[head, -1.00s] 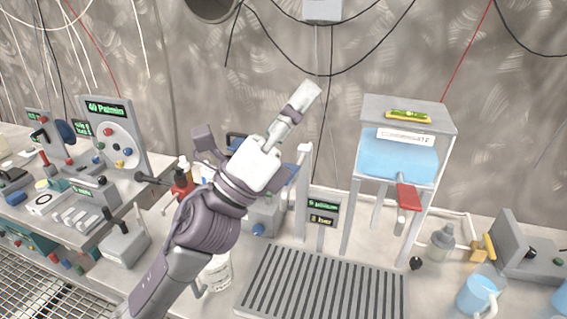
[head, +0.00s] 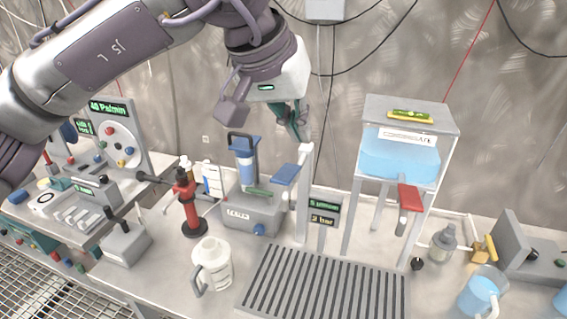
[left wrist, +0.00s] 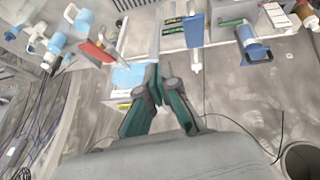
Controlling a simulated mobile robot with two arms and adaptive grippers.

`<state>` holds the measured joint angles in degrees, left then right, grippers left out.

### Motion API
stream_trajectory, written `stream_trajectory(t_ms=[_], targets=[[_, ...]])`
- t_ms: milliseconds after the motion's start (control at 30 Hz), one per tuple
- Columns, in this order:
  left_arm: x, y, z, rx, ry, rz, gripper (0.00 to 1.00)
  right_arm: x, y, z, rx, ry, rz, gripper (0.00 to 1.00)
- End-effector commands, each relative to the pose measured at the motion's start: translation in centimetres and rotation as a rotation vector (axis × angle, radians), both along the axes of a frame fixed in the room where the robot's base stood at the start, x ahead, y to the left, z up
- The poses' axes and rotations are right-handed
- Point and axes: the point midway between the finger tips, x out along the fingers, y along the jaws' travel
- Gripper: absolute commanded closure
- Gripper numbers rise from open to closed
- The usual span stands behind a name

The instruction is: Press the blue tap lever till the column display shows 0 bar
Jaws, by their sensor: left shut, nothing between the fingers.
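The blue tap lever (head: 286,174) sticks out to the left from a white upright column (head: 304,195). It also shows in the left wrist view (left wrist: 195,30). The column display (head: 322,220) reads what looks like 2 bar, with another green readout above it. My left gripper (head: 300,134) is shut and empty, pointing down above and behind the lever, apart from it. In the left wrist view its dark green fingers (left wrist: 156,75) meet at the tips, with the lever beyond them to the upper right. My right gripper is not in view.
A water tank with a red lever (head: 409,197) stands right of the column. A grey device with a blue-capped filter (head: 244,160) stands left of it, near a red stand (head: 188,205). A white jug (head: 212,264) and slotted grate (head: 322,285) lie in front.

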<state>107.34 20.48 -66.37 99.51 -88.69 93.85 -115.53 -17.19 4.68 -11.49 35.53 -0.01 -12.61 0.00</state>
Motion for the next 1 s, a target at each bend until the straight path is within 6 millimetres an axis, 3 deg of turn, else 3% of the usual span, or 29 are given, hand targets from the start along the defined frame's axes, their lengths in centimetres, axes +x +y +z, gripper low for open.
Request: stream_trajectory(t_ms=[100, 200, 567, 767, 1000], targets=[[1.0, 2.3, 1.7, 0.112, -0.081, 0.032, 1.00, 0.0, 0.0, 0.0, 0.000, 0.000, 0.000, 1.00], [1.3, 3.3, 2.4, 0.155, -0.108, 0.044, 1.00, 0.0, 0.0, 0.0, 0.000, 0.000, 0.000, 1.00], [1.4, 3.4, 2.4, 0.163, -0.111, 0.046, 1.00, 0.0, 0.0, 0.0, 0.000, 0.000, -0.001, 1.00], [2.2, 3.2, 0.9, 0.165, -0.107, 0.046, 1.00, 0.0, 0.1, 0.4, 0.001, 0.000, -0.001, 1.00], [4.5, 2.4, -3.2, 0.164, -0.105, 0.046, 1.00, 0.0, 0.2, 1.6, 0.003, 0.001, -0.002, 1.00]])
